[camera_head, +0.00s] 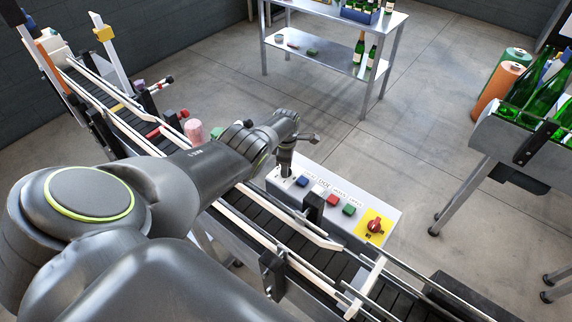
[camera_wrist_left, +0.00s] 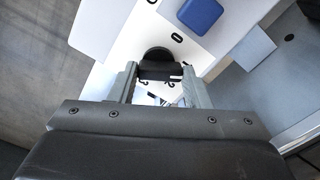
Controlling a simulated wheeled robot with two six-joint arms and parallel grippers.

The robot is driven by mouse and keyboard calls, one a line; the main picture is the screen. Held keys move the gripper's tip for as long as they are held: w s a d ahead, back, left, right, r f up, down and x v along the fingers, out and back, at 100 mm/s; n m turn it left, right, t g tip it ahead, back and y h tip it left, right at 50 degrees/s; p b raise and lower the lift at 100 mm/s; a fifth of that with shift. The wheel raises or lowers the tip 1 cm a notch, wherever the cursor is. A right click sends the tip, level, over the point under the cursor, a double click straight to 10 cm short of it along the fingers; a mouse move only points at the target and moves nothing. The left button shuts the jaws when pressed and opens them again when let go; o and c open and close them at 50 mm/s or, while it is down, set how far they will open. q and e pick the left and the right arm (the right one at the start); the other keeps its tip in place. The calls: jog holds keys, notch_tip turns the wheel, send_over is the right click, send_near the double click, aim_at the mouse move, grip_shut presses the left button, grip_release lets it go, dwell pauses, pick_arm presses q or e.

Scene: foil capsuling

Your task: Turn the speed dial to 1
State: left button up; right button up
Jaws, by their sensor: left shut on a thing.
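The control panel (camera_head: 385,199) is a white box beside the conveyor. The speed dial is a black round knob at its left end; in the head view my gripper mostly hides it. In the left wrist view the dial (camera_wrist_left: 157,53) sits between the fingers, with a 0 above right of it and further marks, seemingly 2 and 3, below. My left gripper (camera_head: 285,166) points down and is shut on the dial; it also shows in the left wrist view (camera_wrist_left: 158,72). I cannot tell where the dial's pointer stands. My right gripper is not in view.
Beside the dial are a blue button (camera_head: 302,181), a red button (camera_head: 333,200) and a green button (camera_head: 349,209). A red knob on a yellow plate (camera_head: 375,227) is at the right end. The conveyor (camera_head: 235,219) runs in front; a bottle table (camera_head: 330,30) stands behind.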

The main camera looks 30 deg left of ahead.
pick_arm(q)
jog(key=shift+r, duration=0.1)
jog(key=o, duration=1)
jog(key=shift+r+p, duration=0.75)
jog(key=shift+r, duration=1.05)
notch_tip(320, 180, up, 14)
jog(key=shift+f+b, duration=0.15)
jog(key=shift+b, duration=0.55)
